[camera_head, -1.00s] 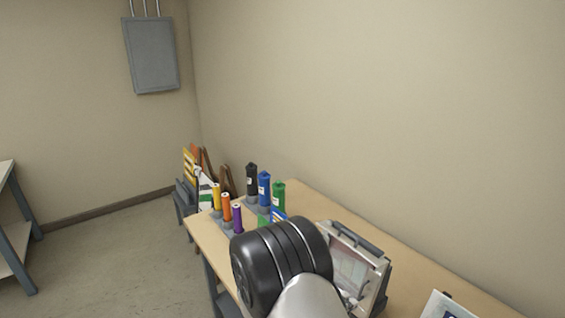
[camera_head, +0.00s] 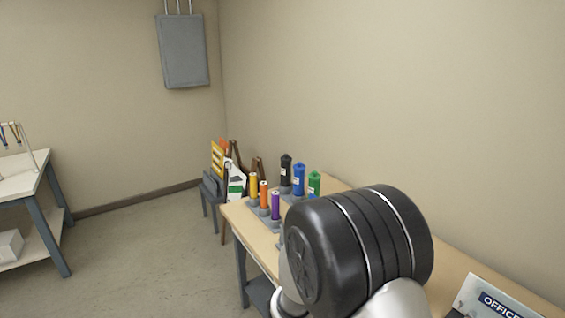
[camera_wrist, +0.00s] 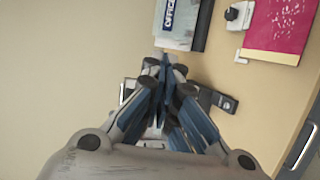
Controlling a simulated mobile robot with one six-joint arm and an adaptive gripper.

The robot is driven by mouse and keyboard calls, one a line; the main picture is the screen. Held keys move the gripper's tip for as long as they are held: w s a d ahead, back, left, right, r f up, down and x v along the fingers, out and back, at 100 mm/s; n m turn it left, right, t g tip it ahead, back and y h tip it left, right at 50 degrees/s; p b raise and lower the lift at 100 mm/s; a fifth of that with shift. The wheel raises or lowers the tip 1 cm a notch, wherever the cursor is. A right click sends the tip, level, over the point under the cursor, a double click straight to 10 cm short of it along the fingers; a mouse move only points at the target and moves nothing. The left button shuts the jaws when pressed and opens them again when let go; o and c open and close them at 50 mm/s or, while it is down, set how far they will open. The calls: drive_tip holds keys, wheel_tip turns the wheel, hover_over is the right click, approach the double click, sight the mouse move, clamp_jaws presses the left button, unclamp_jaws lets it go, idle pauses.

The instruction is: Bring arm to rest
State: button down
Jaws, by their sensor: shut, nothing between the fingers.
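My gripper (camera_wrist: 165,68) shows in the wrist view with its blue-grey fingers together and nothing between them. It is over the wooden table, above a dark-framed device that the fingers partly hide. In the head view my arm's black joint (camera_head: 358,245) covers the middle of the table (camera_head: 248,222); my gripper does not show there.
Several bottles, including a black one (camera_head: 286,170) and a purple one (camera_head: 276,205), stand at the table's far end. An office sign (camera_head: 490,300) is at the lower right. In the wrist view a pink sheet (camera_wrist: 281,30) lies on the table.

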drive_tip(key=s+d+r+m+g+y+b, duration=0.1)
drive_tip(key=s+r+m+g+y+b, duration=0.15)
drive_tip(key=s, duration=0.45)
drive_tip(key=s+r+m+g+y+b, duration=0.1)
drive_tip(key=s+g+y, duration=0.15)
drive_tip(key=s, duration=0.45)
drive_tip(key=s+a+r+t+y+b, duration=0.1)
drive_tip(key=s+a+t+y+b, duration=0.2)
drive_tip(key=s+a+t+y, duration=0.2)
drive_tip(key=s+a+y, duration=0.1)
drive_tip(key=a+y, duration=0.2)
drive_tip(key=a, duration=0.2)
drive_tip(key=shift+s+a+t+y, duration=0.3)
drive_tip(key=shift+t+y, duration=0.1)
drive_tip(key=c, duration=2.4)
unclamp_jaws()
drive_tip(key=shift+r, duration=0.1)
